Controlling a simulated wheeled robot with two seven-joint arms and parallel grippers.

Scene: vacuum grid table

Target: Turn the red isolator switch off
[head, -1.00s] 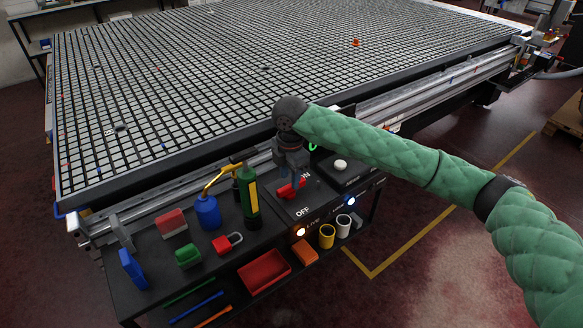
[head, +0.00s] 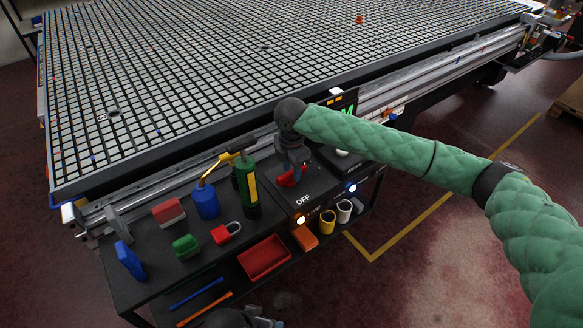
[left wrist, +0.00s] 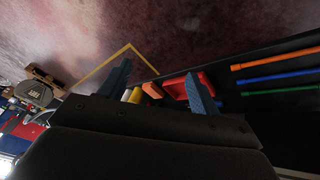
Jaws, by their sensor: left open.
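The red isolator switch handle (head: 287,180) sits on a dark panel at the back right of the black bench, just above the white OFF label (head: 302,201). My right gripper (head: 292,168) points down at the handle, with its fingers over and beside it. The fingers hide part of the handle, and I cannot tell whether they are shut on it. No ON label shows now. My left gripper is barely in the head view, at the bottom edge. In the left wrist view its two blue-grey fingers (left wrist: 159,72) are apart, with nothing held between them.
The bench (head: 165,262) holds a red padlock (head: 226,233), a blue bottle (head: 206,201), a green-and-yellow cylinder (head: 247,186) and several blocks. A lower shelf has a red tray (head: 264,259) and coloured rods. The large grid table (head: 230,85) lies behind.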

